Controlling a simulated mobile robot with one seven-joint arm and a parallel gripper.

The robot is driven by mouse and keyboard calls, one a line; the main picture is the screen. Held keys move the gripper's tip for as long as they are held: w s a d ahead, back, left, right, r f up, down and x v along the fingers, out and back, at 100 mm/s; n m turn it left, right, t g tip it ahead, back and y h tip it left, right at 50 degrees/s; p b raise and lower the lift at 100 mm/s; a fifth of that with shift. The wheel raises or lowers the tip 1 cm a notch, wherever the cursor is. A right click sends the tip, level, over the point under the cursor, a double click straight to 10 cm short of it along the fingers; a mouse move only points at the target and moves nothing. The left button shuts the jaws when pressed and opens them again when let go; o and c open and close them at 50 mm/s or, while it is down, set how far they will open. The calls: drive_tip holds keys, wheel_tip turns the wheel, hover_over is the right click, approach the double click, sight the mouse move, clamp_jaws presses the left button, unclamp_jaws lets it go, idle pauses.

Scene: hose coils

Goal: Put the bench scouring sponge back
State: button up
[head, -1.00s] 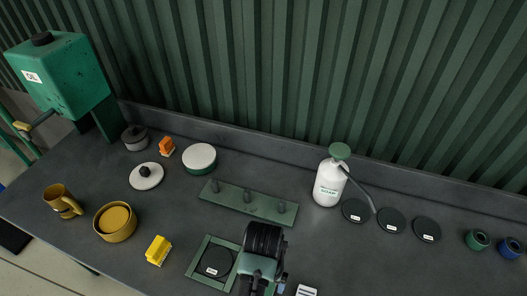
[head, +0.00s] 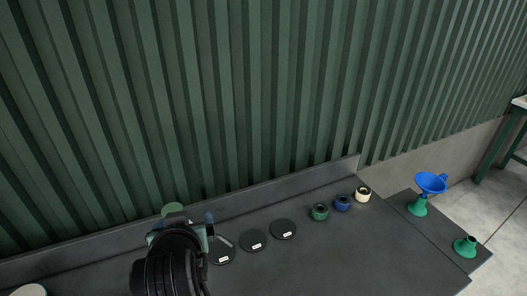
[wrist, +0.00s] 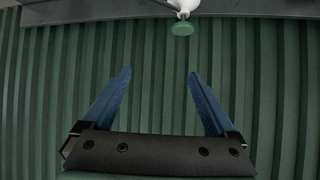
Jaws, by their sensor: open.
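No sponge shows in either view now. My gripper (head: 186,222) is at the lower left of the head view, above the bench (head: 300,262), mostly hidden behind my own wrist. In the wrist view my gripper (wrist: 157,72) is open, its two blue fingers spread with nothing between them and the green ribbed wall (wrist: 157,110) behind. The soap bottle's green top (head: 173,210) shows just past my gripper. It also shows at the top of the wrist view (wrist: 182,28), apart from the fingers.
Black labelled discs (head: 253,240) lie in a row on the bench. Green (head: 320,211), blue (head: 342,203) and cream (head: 362,194) rings sit farther right. A blue funnel (head: 430,183) on a green stand is at the far right, with another green piece (head: 465,246). The front right bench is clear.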

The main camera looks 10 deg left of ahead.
drive_tip(key=w+d+r+m+t, duration=0.1)
drive_tip(key=d+r+t, duration=0.4)
drive_tip(key=r, duration=0.8)
drive_tip(key=d+r+m+t, duration=0.1)
drive_tip(key=d+r+t, duration=0.35)
drive_tip(key=r, duration=0.85)
drive_tip(key=s+d+r+m+t+h, duration=0.1)
drive_tip(key=s+d+r+t+h, duration=0.1)
drive_tip(key=s+r, duration=0.4)
drive_tip(key=s+d+r+m+t+h, duration=0.1)
drive_tip(key=s+d+r+t, duration=0.4)
drive_tip(key=r, duration=0.6)
drive_tip(key=shift+s+d+h, duration=0.45)
drive_tip(key=shift+d+h, duration=0.05)
drive_tip(key=shift+d, duration=0.75)
drive_tip(key=shift+r+t, duration=0.1)
drive_tip(key=shift+t, duration=0.15)
